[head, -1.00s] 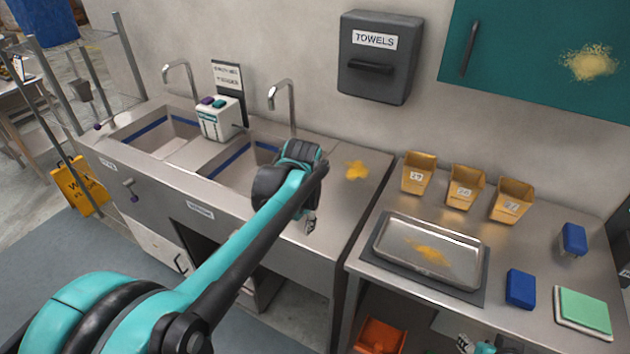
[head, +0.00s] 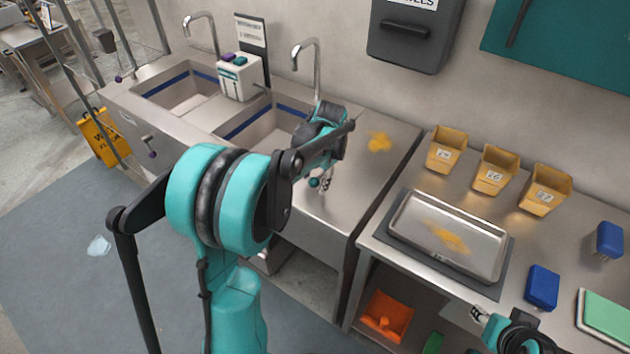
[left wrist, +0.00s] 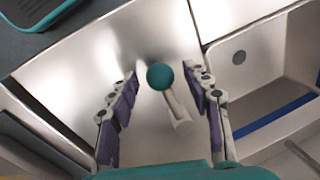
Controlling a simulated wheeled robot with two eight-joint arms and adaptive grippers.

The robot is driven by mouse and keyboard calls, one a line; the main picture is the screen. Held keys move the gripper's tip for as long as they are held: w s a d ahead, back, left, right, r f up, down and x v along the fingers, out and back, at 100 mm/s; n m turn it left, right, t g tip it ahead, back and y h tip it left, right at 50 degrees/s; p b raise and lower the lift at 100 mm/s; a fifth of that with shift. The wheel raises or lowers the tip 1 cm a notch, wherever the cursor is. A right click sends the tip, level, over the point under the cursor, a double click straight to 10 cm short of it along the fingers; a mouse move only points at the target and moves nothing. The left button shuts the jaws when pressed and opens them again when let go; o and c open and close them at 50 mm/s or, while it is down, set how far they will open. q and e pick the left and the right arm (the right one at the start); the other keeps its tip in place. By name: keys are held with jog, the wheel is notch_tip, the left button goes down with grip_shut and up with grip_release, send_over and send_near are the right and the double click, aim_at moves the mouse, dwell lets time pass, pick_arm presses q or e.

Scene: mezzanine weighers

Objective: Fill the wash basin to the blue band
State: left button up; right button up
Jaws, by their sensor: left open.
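Two sunken basins share a steel sink unit: a left basin (head: 185,92) and a right basin (head: 258,124), each with a blue band inside. No water shows in either. A pale lever (left wrist: 177,113) with a teal ball knob (left wrist: 160,77) sticks out by the right basin; the knob also shows in the head view (head: 314,183). My left gripper (left wrist: 160,92) is open, its fingers on either side of the knob with gaps. A lever with a purple knob (head: 151,154) is on the left front. My right gripper (head: 477,314) is small at lower right; its jaws are unclear.
Taps (head: 312,62) stand behind the basins, with a white box (head: 239,77) with purple and teal tops between. Right of the sink, a bench carries a steel tray (head: 402,218), yellow bins (head: 494,170) and blue blocks (head: 543,288). A yellow floor sign (head: 98,137) stands left.

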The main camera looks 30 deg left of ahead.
pick_arm(q)
grip_shut()
jog(key=shift+d, duration=0.15)
jog(key=d+n, duration=0.1)
jog(key=d+n+p, duration=0.1)
jog(key=n, duration=0.1)
jog(key=shift+w+d+g, duration=0.15)
jog(key=shift+g, duration=0.15)
jog(key=d+n, duration=0.1)
jog(key=n, duration=0.1)
jog(key=w+d+n+p, duration=0.1)
jog(key=n, duration=0.1)
jog(key=shift+d+g, duration=0.25)
jog(key=shift+g, duration=0.15)
jog(key=w+d+n, duration=0.1)
jog(key=d+n+p, duration=0.1)
jog(key=n, duration=0.1)
jog(key=shift+w+n+g, duration=0.3)
jog(key=shift+w, duration=0.1)
jog(key=shift+w+d+n+h+p, duration=0.3)
jog(key=shift+w+n, duration=0.3)
jog(key=shift+n, duration=0.3)
jog(key=shift+w+d+n+h+p, duration=0.3)
jog(key=shift+w+n, duration=0.25)
jog(key=shift+n, duration=0.35)
